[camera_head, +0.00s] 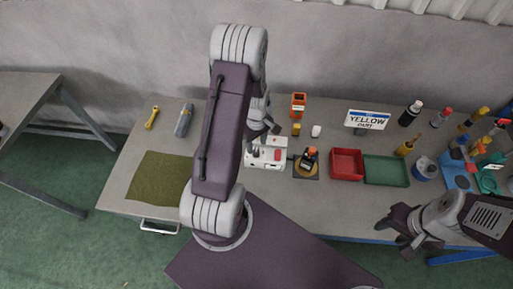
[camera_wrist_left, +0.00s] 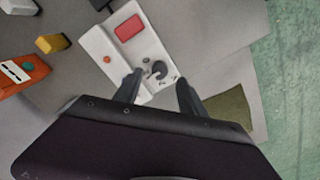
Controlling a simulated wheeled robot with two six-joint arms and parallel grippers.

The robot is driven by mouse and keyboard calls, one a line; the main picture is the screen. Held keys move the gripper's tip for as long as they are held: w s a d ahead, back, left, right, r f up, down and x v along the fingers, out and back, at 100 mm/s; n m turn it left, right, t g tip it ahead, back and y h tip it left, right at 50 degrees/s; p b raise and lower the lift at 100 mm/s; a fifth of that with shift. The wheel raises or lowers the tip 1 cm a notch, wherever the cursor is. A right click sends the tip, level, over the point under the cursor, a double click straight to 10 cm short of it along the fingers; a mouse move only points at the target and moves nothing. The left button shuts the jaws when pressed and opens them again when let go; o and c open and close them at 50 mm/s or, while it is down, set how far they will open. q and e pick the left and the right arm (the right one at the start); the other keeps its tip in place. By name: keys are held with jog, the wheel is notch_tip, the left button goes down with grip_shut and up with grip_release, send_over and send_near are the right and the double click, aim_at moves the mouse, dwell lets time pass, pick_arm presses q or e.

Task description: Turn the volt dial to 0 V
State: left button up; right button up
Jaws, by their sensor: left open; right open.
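A white device (camera_head: 266,157) with a red panel stands on the workbench in the head view. In the left wrist view the white device (camera_wrist_left: 143,45) shows a red panel (camera_wrist_left: 128,28), a small orange-red spot and a dark grey dial (camera_wrist_left: 159,69). My left gripper (camera_head: 262,131) is over the device. In the left wrist view my left gripper (camera_wrist_left: 158,82) is open, with the dial showing between and slightly beyond its fingertips; I cannot tell whether they touch it. The dial's setting is too small to read. My right gripper (camera_head: 396,229) is open and empty near the bench's front edge.
Right of the device are a dark pad (camera_head: 307,172) with a small orange-and-black object, a red tray (camera_head: 347,163) and a green tray (camera_head: 386,170). An orange box (camera_head: 298,104) stands behind. A green mat (camera_head: 157,178) lies left.

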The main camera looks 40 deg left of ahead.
aim_at(256, 151)
pick_arm(q)
jog(key=f, duration=0.4)
jog(key=shift+a+p, duration=0.2)
jog(key=shift+p, duration=0.1)
jog(key=shift+d+f, duration=0.1)
jog(key=shift+f, duration=0.2)
grip_shut()
jog(key=m+b, duration=0.1)
jog(key=m, duration=0.4)
jog(key=shift+m, duration=0.4)
jog(key=m, duration=0.5)
jog(key=shift+r+m+b, duration=0.1)
jog(key=shift+m+b, duration=0.3)
jog(key=shift+m, duration=0.3)
grip_release()
